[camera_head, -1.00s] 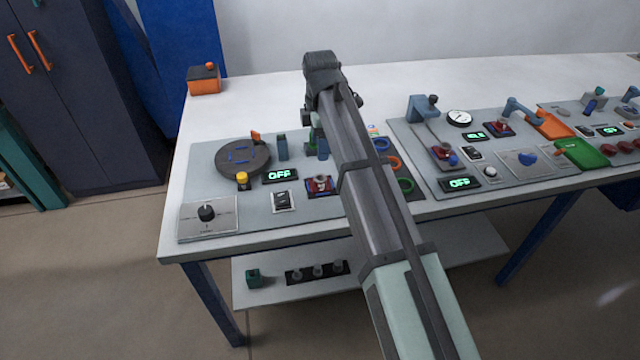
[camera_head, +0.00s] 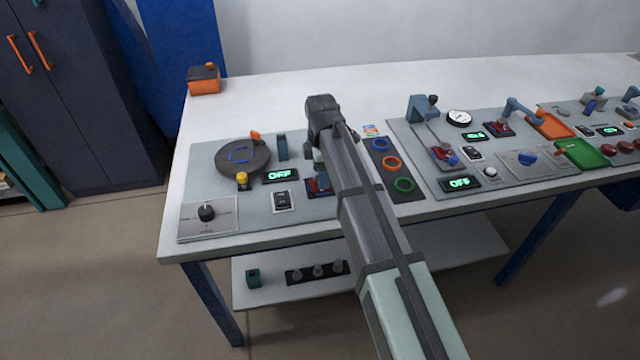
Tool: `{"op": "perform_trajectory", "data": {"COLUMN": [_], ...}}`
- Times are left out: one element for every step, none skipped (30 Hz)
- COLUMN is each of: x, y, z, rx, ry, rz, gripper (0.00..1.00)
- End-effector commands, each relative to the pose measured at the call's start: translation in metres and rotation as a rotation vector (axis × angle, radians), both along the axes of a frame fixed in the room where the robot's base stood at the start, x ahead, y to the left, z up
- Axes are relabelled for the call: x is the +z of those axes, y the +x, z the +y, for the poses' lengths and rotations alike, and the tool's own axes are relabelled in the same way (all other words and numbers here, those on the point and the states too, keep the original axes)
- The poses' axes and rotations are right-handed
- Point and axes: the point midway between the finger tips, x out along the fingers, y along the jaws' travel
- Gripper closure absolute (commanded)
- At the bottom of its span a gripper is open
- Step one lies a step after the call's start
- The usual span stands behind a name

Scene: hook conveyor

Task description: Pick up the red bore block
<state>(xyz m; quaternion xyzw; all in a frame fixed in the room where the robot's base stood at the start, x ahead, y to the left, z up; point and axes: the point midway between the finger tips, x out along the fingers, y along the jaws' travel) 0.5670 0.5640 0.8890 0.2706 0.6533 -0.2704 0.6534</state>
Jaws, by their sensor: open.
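I cannot make out a red bore block for certain. A small red and dark part (camera_head: 313,187) sits on the left grey panel, partly hidden by my arm; it looks like the switch units farther right. My gripper (camera_head: 317,152) points down over the left panel, just behind that part. My wrist and forearm hide most of it. It is open, and I see nothing held in it. A teal block with a dark hole (camera_head: 253,278) stands on the lower shelf, beside a black strip with grey pegs (camera_head: 317,271).
The left panel (camera_head: 205,160) carries a round turntable (camera_head: 243,158), a green OFF display (camera_head: 280,175), a rocker switch (camera_head: 283,202) and a dial (camera_head: 206,212). A dark strip with coloured rings (camera_head: 391,163) lies right of my arm. The table's back (camera_head: 270,100) is mostly clear.

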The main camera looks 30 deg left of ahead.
Motion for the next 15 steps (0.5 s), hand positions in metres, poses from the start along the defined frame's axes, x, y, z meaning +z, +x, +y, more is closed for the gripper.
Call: {"op": "perform_trajectory", "data": {"x": [-0.0065, -0.0087, -0.0106, -0.0113, -0.0117, -0.0116, -0.0115, -0.0114, -0.0114, -0.0113, -0.0113, -0.0113, -0.0112, -0.0112, -0.0112], "y": [-0.0006, -0.0006, -0.0005, -0.0005, -0.0004, -0.0004, -0.0003, -0.0003, -0.0003, -0.0003, -0.0003, -0.0003, -0.0003, -0.0003, -0.0003], "z": [-0.0006, -0.0004, -0.0004, -0.0004, -0.0003, -0.0002, -0.0001, -0.0001, -0.0001, -0.0001, -0.0001, -0.0001, -0.0001, -0.0001, -0.0001], "rx": [0.000, 0.000, 0.000, 0.000, 0.000, 0.000, 0.000, 0.000, 0.000, 0.000, 0.000, 0.000, 0.000, 0.000, 0.000], "ry": [-0.001, -0.001, -0.001, -0.001, -0.001, 0.000, 0.000, 0.000, 0.000, 0.000, 0.000, 0.000, 0.000, 0.000, 0.000], "rz": [0.001, 0.001, 0.001, 0.001, 0.001, 0.000, 0.000, 0.000, 0.000, 0.000, 0.000, 0.000, 0.000, 0.000, 0.000], "gripper": [0.33, 0.33, 0.33, 0.33, 0.33, 0.33, 0.33, 0.33, 0.33, 0.33, 0.36, 0.40, 0.43, 0.46, 0.50]}}
